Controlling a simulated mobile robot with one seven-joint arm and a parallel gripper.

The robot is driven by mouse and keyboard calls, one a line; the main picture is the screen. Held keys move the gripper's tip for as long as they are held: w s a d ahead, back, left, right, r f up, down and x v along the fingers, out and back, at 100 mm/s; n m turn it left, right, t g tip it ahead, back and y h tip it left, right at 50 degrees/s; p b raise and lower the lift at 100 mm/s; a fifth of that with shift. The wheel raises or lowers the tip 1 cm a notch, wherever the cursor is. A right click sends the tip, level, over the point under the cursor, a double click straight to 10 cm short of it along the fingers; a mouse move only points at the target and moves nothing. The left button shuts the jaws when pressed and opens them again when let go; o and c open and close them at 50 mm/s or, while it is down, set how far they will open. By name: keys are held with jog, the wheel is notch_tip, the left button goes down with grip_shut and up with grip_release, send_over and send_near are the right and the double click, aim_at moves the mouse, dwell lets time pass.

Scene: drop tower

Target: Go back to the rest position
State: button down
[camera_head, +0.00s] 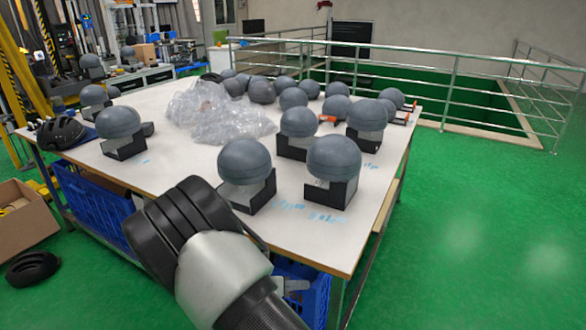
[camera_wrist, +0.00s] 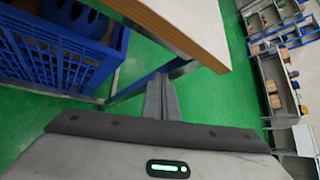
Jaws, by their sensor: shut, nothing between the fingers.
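My arm reaches up from the bottom of the head view, in front of the near edge of the white table (camera_head: 175,160). Nothing is held.
Grey domed headforms on black stands (camera_head: 332,172) cover much of the tabletop, with clear plastic wrap (camera_head: 215,115) among them. Blue crates (camera_head: 95,205) sit under the table. A cardboard box (camera_head: 25,220) and a black helmet (camera_head: 32,268) lie left. Green floor (camera_head: 480,240) is free at right.

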jog(key=s+d+r+m+g+y, duration=0.1)
jog(key=s+d+r+m+y, duration=0.2)
jog(key=r+m, duration=0.35)
jog(key=s+d+r+m+g, duration=0.2)
jog(key=s+d+r+m, duration=0.15)
jog(key=r+m, duration=0.3)
jog(key=s+d+r+m+g+y, duration=0.1)
jog(key=s+d+r+m+y, duration=0.15)
jog(key=d+r+m, duration=0.4)
jog(key=s+r+m+t+y, duration=0.4)
jog(key=s+r+m, duration=0.9)
jog(key=s+m, duration=0.15)
notch_tip(320, 180, up, 21)
jog(key=n+p, duration=0.1)
jog(key=p, duration=2)
jog(key=shift+s+a+g, duration=0.15)
jog(key=shift+g, duration=0.15)
